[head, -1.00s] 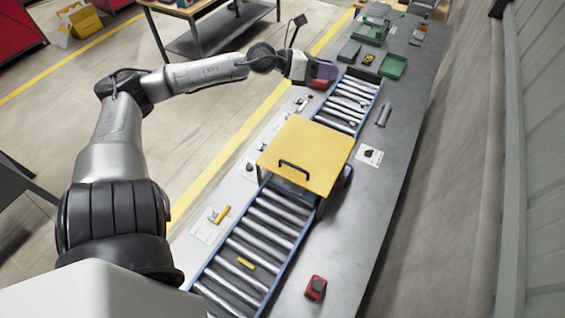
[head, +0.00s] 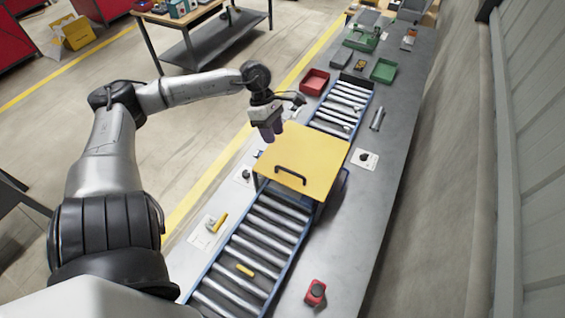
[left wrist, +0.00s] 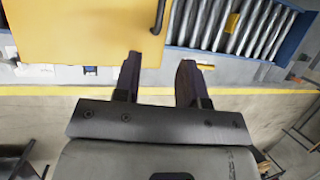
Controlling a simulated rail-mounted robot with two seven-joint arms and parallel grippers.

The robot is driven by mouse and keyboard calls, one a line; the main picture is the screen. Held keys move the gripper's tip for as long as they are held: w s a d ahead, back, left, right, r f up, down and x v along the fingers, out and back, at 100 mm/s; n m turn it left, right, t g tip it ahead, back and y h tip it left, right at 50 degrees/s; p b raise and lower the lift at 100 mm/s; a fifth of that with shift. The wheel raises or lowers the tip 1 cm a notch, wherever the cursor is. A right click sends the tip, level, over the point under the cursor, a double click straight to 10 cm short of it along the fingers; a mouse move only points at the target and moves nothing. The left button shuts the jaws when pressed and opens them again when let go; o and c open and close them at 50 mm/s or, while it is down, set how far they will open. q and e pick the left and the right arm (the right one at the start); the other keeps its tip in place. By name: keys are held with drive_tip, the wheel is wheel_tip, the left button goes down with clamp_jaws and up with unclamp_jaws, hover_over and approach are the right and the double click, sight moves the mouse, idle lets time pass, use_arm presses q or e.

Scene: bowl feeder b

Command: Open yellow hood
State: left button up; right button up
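The yellow hood (head: 303,157) is a flat-topped cover lying closed over the middle of the roller conveyor. Its black handle (head: 290,176) is on the near edge of the top. My left gripper (head: 271,132) is above the hood's far left corner, apart from the handle, pointing down. In the left wrist view the hood (left wrist: 70,30) fills the upper left, with the handle (left wrist: 158,17) at its right edge. There the two dark fingers of the left gripper (left wrist: 160,80) are spread with nothing between them. My right gripper is not in view.
The roller conveyor (head: 262,240) runs along the grey bench, with a small yellow piece (head: 244,270) on its rollers. A red button box (head: 315,293) stands at the near right. A red tray (head: 314,82) and a green tray (head: 384,70) are farther back.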

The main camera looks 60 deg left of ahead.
sight(284, 168)
use_arm(q)
drive_tip(key=b+x, duration=0.1)
drive_tip(key=x, duration=1)
drive_tip(key=shift+d+f, duration=0.1)
drive_tip(key=shift+d, duration=0.05)
drive_tip(key=shift+c, duration=0.5)
clamp_jaws()
